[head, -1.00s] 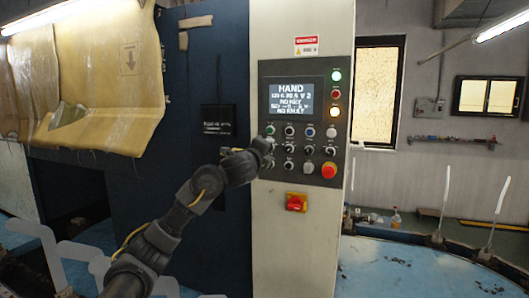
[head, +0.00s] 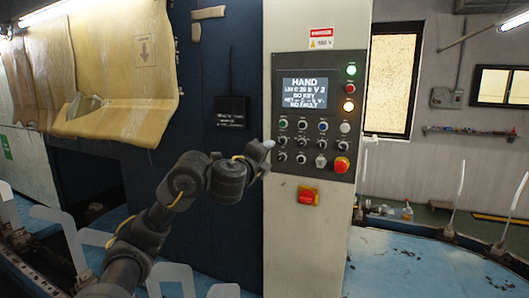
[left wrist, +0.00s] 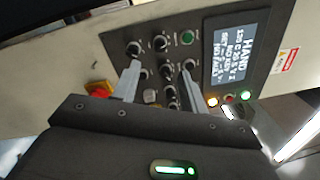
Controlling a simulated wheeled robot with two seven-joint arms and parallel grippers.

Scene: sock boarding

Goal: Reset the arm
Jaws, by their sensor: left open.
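My left arm comes in from the left in the head view. Its gripper (head: 267,146) is beside the left edge of the control panel (head: 347,123). In the left wrist view the two fingers of the gripper (left wrist: 159,78) are apart and empty, with several knobs and buttons of the panel visible between and beyond them. The fingers look clear of the knobs, but the exact gap is hard to tell. The panel's screen (head: 305,92) reads HAND and NO FAULT. My right gripper is not in view.
A red emergency button (head: 342,165) is at the panel's lower right, and a red-and-orange switch (head: 308,196) is below the panel. A dark blue cabinet wall (head: 230,60) stands to the left. A blue round table (head: 410,265) with upright white forms is at right.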

